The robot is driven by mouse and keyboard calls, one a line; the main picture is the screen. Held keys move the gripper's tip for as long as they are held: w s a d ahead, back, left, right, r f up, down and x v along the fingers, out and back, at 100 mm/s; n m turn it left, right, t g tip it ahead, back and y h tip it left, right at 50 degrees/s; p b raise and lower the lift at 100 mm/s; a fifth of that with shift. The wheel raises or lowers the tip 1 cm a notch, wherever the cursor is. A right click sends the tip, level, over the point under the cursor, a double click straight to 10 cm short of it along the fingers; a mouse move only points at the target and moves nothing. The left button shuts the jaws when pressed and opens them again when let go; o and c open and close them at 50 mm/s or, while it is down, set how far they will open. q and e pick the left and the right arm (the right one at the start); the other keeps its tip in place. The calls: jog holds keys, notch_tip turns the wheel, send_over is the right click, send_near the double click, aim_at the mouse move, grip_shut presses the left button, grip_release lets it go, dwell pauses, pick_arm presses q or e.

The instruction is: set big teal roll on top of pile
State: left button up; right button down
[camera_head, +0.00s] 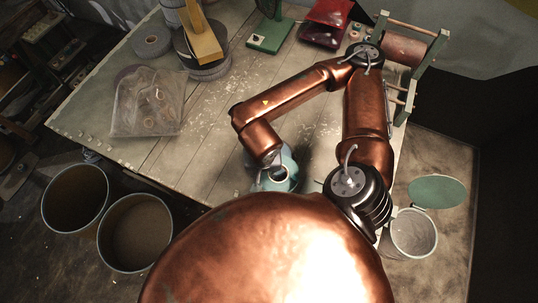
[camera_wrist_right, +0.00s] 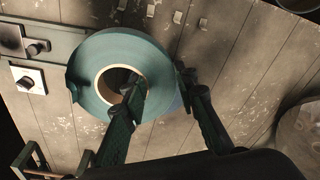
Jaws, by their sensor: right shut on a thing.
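The big teal roll (camera_wrist_right: 88,81) has a pale cardboard core and fills the upper left-middle of the right wrist view. In the head view it shows partly as a teal shape (camera_head: 288,164) below my right forearm. My right gripper (camera_wrist_right: 166,88) is shut on the roll's wall, with one finger in the core and the other outside the rim. In the head view my right gripper (camera_head: 273,164) is mostly hidden. A bluish edge shows beside the roll; I cannot tell what it is. A stack of grey rolls (camera_head: 212,70) stands at the table's back left. My left gripper is not in view.
A yellow-brown block (camera_head: 202,42) rests on the grey stack. A single grey roll (camera_head: 152,41) and a clear bag (camera_head: 135,112) lie nearby. A green-based tool (camera_head: 268,38) and red packet (camera_head: 325,20) sit at the back. Bins (camera_head: 135,232) stand off the front edge. The table's middle is clear.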

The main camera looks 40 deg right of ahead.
jog(key=w, duration=0.1)
jog(key=d+f, duration=0.1)
jog(key=w, duration=0.1)
jog(key=shift+w+d+f, duration=0.25)
jog(key=shift+w+d, duration=0.1)
jog(key=shift+d, duration=0.05)
jog(key=w+d+f, duration=0.1)
jog(key=w+f, duration=0.1)
jog(key=w+d+f, duration=0.2)
jog(key=w, duration=0.1)
jog(key=w+d+f, duration=0.1)
jog(key=w+f, duration=0.1)
jog(key=shift+w+d+f, duration=0.25)
jog(key=shift+w+f, duration=0.05)
jog(key=shift+w, duration=0.1)
jog(key=shift+w+d+f+p, duration=0.3)
jog(key=shift+w+f, duration=0.15)
jog(key=shift+f, duration=0.2)
notch_tip(320, 180, down, 4)
jog(key=shift+w+r, duration=0.15)
jog(key=shift+r, duration=0.1)
jog(key=shift+f+b, duration=0.3)
jog(key=shift+f, duration=0.2)
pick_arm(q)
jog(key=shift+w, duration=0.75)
pick_arm(e)
jog(key=c, duration=1.5)
grip_release()
jog(key=shift+r, duration=0.1)
jog(key=shift+c, duration=0.2)
